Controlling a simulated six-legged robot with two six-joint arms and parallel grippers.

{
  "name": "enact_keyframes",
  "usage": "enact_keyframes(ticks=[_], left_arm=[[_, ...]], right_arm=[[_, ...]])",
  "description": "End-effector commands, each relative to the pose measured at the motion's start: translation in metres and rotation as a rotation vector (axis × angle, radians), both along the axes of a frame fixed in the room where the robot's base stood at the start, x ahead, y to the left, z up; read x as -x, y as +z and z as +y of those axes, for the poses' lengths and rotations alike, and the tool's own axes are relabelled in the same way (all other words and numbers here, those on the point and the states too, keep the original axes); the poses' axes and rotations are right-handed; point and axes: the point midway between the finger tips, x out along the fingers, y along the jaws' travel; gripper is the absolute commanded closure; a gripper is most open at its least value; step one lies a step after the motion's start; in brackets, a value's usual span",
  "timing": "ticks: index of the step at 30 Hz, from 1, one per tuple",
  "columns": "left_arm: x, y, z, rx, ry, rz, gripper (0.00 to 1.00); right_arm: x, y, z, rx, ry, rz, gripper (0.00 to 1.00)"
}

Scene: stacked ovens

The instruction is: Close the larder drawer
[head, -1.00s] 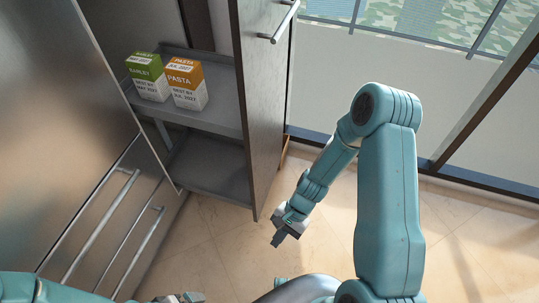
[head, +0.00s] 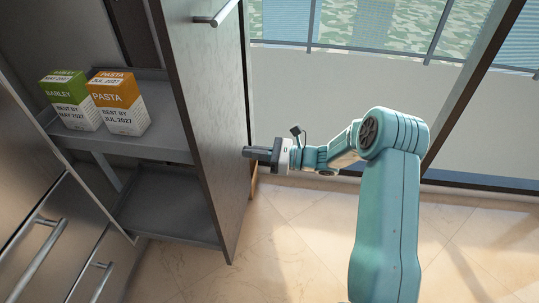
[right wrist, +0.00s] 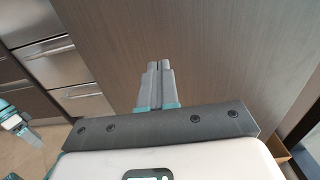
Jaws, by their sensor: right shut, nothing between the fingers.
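The larder drawer is pulled out, with its tall dark wood front (head: 205,110) standing away from the cabinets and a metal bar handle (head: 215,14) near the top. Its grey shelves (head: 172,140) show behind the front. My right gripper (head: 250,153) is shut and empty, pointing left at the outer face of the front. In the right wrist view its fingers (right wrist: 158,68) are together before the brown panel (right wrist: 215,60); I cannot tell whether they touch it. My left gripper is not in the head view; part of my left arm shows at the right wrist view's left edge.
A green barley box (head: 72,100) and an orange pasta box (head: 119,103) stand on the upper shelf. Steel cabinet fronts with bar handles (head: 38,258) are at the left. A low wall with windows (head: 350,100) is behind.

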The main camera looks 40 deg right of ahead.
Motion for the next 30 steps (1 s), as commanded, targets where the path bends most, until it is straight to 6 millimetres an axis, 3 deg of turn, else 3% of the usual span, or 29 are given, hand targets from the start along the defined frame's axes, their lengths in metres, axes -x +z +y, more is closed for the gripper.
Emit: enact_keyframes(ticks=[6, 12, 30], left_arm=[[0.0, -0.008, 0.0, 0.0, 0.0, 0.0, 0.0], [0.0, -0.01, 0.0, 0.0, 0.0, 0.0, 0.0], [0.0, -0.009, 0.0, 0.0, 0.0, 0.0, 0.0]], right_arm=[[-0.03, -0.002, 0.026, 0.0, 0.003, 0.0, 1.0], [-0.043, -0.001, 0.035, 0.001, 0.001, -0.001, 1.0], [-0.046, 0.0, 0.035, 0.001, 0.0, 0.001, 1.0]])
